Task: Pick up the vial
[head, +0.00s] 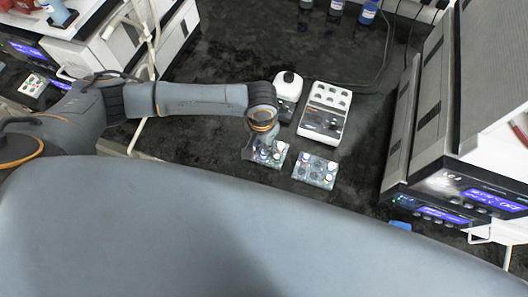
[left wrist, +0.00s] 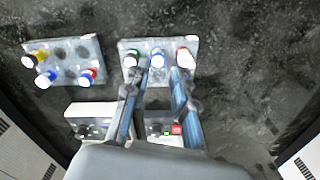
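Two clear racks hold small white-bodied vials with coloured caps. In the left wrist view, one rack (left wrist: 145,45) holds a green-capped vial (left wrist: 132,57), a blue-capped vial (left wrist: 157,59) and a red-capped vial (left wrist: 184,58). The other rack (left wrist: 84,46) holds yellow-, blue- and red-capped vials. My left gripper (left wrist: 156,84) is open and empty, its fingers pointing at the first rack, with the blue-capped vial appearing between their tips. In the head view my left gripper (head: 252,146) is over the left rack (head: 270,160) and partly hides it; the other rack (head: 306,179) is beside it. My right gripper is out of view.
A white block with wells (head: 325,112) and a small white-topped device (head: 288,86) stand just behind the racks. Large instruments (head: 450,150) stand at the right and others (head: 110,40) at the back left. Several bottles (head: 368,12) stand at the back. Dark bench surface is clear between.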

